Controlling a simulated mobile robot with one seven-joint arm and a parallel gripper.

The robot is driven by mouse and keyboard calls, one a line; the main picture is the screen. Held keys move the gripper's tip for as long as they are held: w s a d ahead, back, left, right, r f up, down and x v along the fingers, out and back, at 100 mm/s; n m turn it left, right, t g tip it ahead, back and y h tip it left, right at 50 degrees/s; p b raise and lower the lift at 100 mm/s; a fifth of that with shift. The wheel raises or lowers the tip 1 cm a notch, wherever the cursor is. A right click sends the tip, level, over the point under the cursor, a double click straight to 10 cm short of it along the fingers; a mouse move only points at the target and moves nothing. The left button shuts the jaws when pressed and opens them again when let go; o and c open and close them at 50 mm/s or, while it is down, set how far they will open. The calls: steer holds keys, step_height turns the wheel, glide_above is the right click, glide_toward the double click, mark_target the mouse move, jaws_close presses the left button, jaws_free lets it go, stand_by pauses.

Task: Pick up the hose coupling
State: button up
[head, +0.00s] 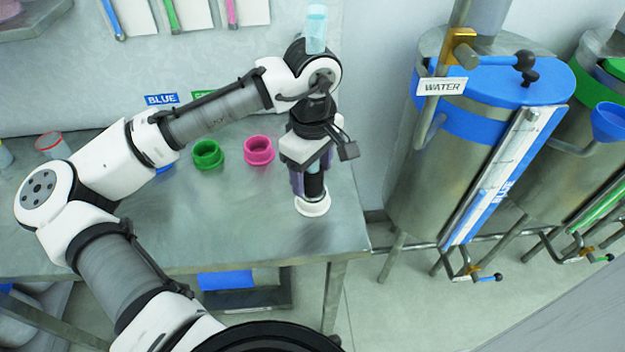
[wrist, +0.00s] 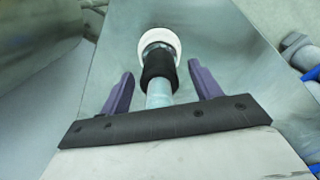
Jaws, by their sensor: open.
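The hose coupling (head: 314,188) stands upright near the right end of the steel table, with a black sleeve and a white round base. My gripper (head: 308,180) is directly above it, pointing down, and hides its upper part in the head view. In the wrist view the coupling (wrist: 159,66) shows a pale blue tube below the black sleeve and lies between the two purple fingers. My gripper (wrist: 161,82) is open there, with a gap on each side of the coupling.
A green ring (head: 208,155) and a pink ring (head: 259,151) stand on the steel table (head: 245,210) to the left. A pale blue cylinder (head: 316,28) shows behind my arm. The steel drum with a WATER label (head: 441,86) stands right of the table.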

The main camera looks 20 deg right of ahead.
steer(key=shift+f, duration=0.95)
steer(key=c, duration=1.3)
steer(key=shift+o, duration=0.2)
steer(key=shift+r, duration=0.2)
step_height(320, 180, up, 20)
steer(key=b, duration=0.1)
